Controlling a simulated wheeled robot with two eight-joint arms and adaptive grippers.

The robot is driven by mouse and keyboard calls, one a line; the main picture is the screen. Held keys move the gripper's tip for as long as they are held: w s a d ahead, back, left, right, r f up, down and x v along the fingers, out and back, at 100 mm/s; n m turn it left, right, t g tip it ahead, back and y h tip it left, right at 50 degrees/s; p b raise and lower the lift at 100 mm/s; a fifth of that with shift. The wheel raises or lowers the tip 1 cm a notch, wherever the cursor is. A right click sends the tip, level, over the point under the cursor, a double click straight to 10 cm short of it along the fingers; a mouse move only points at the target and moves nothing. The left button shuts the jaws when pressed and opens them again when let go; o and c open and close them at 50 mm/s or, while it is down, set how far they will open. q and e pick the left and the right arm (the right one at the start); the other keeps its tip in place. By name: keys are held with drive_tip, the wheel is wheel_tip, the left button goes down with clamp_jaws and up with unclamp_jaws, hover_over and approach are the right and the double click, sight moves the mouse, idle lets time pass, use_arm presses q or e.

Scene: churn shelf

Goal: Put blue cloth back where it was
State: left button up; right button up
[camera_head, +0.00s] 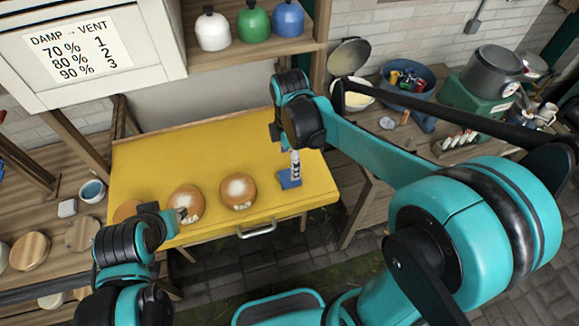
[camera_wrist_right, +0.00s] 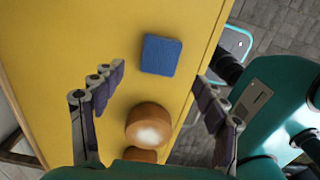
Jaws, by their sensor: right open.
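The blue cloth (camera_head: 289,179) is a small flat square lying on the yellow tabletop (camera_head: 150,165), near its right end. The cloth also shows in the right wrist view (camera_wrist_right: 161,55), flat and uncovered. My right gripper (camera_head: 287,150) is above the cloth in the head view, its fingers hiding a little of it. In the right wrist view its fingers (camera_wrist_right: 160,77) are spread wide with nothing between them. My left gripper (camera_head: 182,214) is low at the front left of the yellow surface, by a round brown piece; its jaws are too small to read.
Two round brown pieces with pale tops, one in the middle (camera_head: 238,191) and one to its left (camera_head: 186,202), sit on the yellow surface, with another partly hidden further left. White, green and blue jars (camera_head: 254,23) stand on the shelf above. A blue tub (camera_head: 408,88) is at right.

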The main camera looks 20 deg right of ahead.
drive_tip(key=s+d+r+m+t, duration=0.2)
drive_tip(key=s+m, duration=0.3)
drive_tip(key=m, duration=0.4)
drive_tip(key=s+d+r+m+t, duration=0.2)
drive_tip(key=s+m+t, duration=0.3)
drive_tip(key=m, duration=0.4)
drive_tip(key=shift+d+r+p, duration=0.15)
drive_tip(key=shift+d+p, duration=0.2)
drive_tip(key=shift+s, duration=0.1)
